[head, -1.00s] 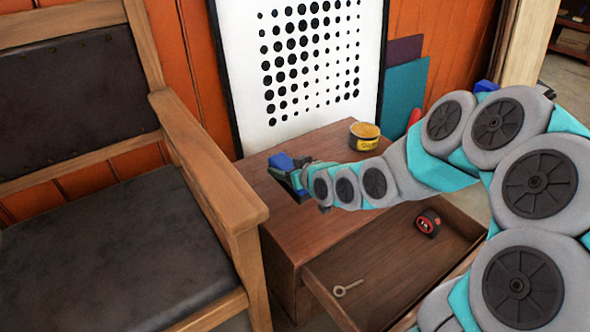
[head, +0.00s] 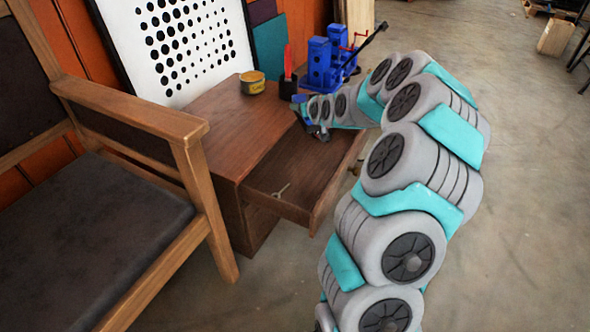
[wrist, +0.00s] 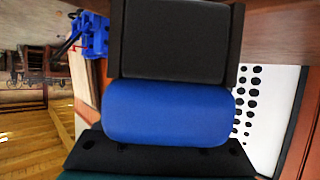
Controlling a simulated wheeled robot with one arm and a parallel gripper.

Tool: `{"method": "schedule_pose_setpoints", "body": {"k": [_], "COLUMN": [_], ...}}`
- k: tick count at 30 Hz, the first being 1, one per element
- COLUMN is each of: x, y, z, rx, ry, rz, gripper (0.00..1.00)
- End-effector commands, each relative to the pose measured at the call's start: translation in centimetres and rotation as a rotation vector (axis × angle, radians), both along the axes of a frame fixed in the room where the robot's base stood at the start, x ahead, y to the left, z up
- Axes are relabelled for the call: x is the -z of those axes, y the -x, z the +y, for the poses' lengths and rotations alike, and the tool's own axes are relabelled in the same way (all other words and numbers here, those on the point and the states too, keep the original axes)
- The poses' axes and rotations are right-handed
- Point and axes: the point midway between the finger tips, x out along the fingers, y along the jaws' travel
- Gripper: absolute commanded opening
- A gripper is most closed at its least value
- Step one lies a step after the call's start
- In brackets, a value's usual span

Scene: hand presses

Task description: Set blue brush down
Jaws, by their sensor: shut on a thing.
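My gripper (head: 303,113) is at the far end of the open drawer (head: 310,205), beside the right edge of the brown cabinet top (head: 213,120). It is shut on the blue brush, whose blue part (head: 298,99) shows at the gripper's tip in the head view. In the wrist view the brush's rounded blue body (wrist: 168,112) fills the middle, against the black gripper parts below. A dark block lies above it. The fingertips are mostly hidden, and I cannot tell whether the brush touches the cabinet or drawer.
A yellow tin (head: 252,82) and a black holder with a red item (head: 288,82) stand on the cabinet. A blue hand press (head: 322,65) is behind my gripper. The wooden chair (head: 150,125) is left. The cabinet top's front is clear.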

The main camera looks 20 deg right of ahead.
Motion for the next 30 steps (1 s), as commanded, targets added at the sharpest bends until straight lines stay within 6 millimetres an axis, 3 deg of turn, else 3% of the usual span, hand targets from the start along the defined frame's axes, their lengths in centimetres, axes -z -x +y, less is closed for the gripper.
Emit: {"method": "schedule_pose_setpoints", "body": {"k": [5,21,24,30], "x": [1.4,13.3,14.3,13.9], "y": [0.1,0.1,0.1,-0.9], "z": [-1.3,-1.3,-1.3,-0.5], "rx": [0.021,0.021,0.019,0.019], "ry": [-0.002,-0.002,-0.001,0.0], "rz": [0.006,0.004,0.003,0.0], "gripper": [0.0,0.0,0.0,0.0]}}
